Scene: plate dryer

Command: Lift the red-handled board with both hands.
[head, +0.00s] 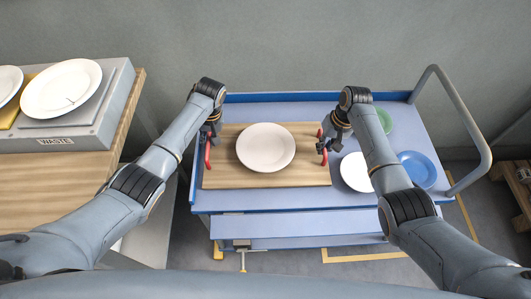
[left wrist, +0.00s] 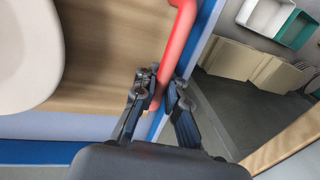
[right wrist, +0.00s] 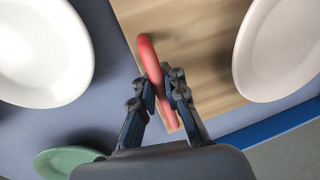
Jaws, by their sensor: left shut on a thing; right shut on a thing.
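The wooden board (head: 225,178) with a red handle at each end is over the blue cart's top, with a white plate (head: 265,148) on it. Whether the board touches the cart top is hard to tell. My left gripper (head: 209,141) is shut on the left red handle (head: 208,154); the left wrist view shows its fingers (left wrist: 162,92) on either side of the red bar (left wrist: 178,45). My right gripper (head: 330,145) is shut on the right red handle (head: 322,149); the right wrist view shows its fingers (right wrist: 165,90) around the red bar (right wrist: 150,60).
On the cart (head: 300,106), right of the board, are another white plate (head: 354,172), a green plate (head: 384,120) and a blue plate (head: 417,169). A grey cart handle (head: 468,120) rises at the right. A wooden counter with a WASTE box (head: 90,125) and plates stands left.

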